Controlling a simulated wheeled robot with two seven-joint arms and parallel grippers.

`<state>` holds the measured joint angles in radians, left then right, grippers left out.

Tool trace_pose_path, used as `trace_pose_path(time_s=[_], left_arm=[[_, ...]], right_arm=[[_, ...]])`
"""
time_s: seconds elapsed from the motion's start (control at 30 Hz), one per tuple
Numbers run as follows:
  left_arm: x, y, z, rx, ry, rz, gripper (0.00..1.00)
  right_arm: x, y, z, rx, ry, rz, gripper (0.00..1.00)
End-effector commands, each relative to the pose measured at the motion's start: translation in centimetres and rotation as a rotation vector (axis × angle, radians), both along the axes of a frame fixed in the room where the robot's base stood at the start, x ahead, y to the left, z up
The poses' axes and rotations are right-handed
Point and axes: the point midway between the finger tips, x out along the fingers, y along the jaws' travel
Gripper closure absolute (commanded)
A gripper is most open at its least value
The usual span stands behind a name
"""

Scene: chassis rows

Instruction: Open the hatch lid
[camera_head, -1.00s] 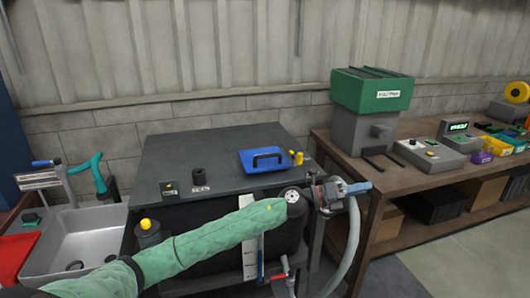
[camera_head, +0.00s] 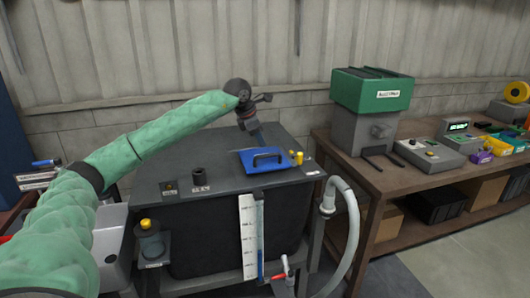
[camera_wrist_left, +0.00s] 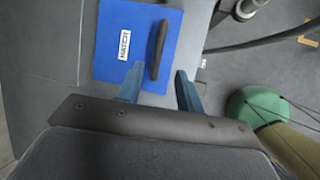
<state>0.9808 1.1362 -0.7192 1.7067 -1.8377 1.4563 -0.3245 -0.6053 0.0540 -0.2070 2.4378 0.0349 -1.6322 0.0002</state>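The blue hatch lid (camera_head: 245,160) lies on the grey tank top (camera_head: 170,165), with a dark bar handle (camera_head: 270,159) on it. In the left wrist view the lid (camera_wrist_left: 112,62) bears a white HATCH label, and its handle (camera_wrist_left: 158,48) stands ahead of the fingers. My left gripper (camera_head: 260,142) is above the back of the lid, pointing down. In the left wrist view the two blue fingers (camera_wrist_left: 158,78) are apart with nothing held between them; the handle's near end lines up with the gap. Contact cannot be told. My right gripper is out of view.
A grey hose (camera_head: 350,215) curves at the tank's right side. A workbench (camera_head: 385,180) with a green-topped machine (camera_head: 372,90) stands at right.

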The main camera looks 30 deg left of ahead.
Motion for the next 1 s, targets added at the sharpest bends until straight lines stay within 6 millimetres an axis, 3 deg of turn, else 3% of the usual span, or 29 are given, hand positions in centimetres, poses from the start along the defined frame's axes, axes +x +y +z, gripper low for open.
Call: trace_pose_path(time_s=[0.17, 0.47, 0.7, 1.0], left_arm=[[0.4, 0.3, -1.1, 0.013, 0.01, 0.006, 0.64], [2.2, -0.3, -5.0, 0.01, 0.009, 0.005, 0.64], [2.9, -0.5, -6.7, 0.011, 0.007, 0.004, 0.64], [3.0, -0.5, -7.0, 0.011, 0.007, 0.004, 0.64]], right_arm=[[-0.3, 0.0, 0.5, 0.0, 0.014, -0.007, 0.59], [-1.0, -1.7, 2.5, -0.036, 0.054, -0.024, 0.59], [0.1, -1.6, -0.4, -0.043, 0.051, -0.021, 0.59], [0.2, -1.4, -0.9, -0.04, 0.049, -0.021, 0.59]])
